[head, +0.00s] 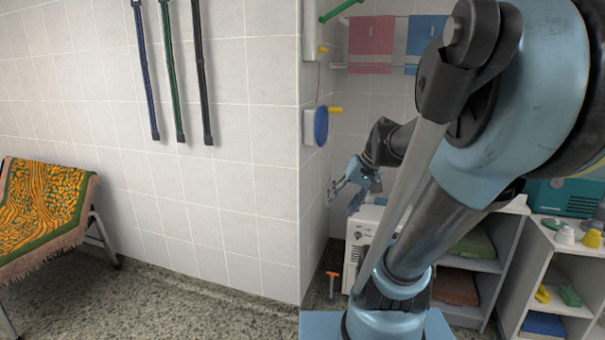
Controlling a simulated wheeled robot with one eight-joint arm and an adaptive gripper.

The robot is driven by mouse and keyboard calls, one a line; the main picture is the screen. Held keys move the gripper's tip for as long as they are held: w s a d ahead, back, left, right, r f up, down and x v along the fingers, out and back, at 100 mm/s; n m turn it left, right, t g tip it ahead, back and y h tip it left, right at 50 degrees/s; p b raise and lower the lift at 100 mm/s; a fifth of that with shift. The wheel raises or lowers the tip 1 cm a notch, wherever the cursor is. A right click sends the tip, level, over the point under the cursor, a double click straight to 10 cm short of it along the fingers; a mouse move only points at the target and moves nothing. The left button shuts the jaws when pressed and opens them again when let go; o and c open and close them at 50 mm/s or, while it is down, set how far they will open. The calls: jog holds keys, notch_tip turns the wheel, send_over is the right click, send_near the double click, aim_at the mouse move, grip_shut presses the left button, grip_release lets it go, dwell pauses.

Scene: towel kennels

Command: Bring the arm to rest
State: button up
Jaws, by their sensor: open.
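My gripper (338,189) is open, with nothing visible between its fingers. It hangs in the air at the end of my arm, to the left of the large arm links and near the tiled wall corner. My arm (520,85) fills the right half of the head view, rising from my blue base and bending back toward the alcove. The arm links hide part of the alcove and shelves behind them.
A white appliance (366,240) stands below my gripper. Shelves (555,270) with folded cloths and small items are at the right. A blue round item (321,126) hangs on the wall corner. A towel-draped bench (45,215) is at the left.

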jog(key=s+d+f+h, duration=0.4)
jog(key=s+d+f, duration=0.3)
jog(key=s+f, duration=0.2)
jog(key=shift+s+g+h, duration=0.3)
jog(key=shift+s+h, duration=0.1)
jog(key=shift+s, duration=0.45)
jog(key=shift+w+f, duration=0.25)
jog(key=shift+w, duration=0.15)
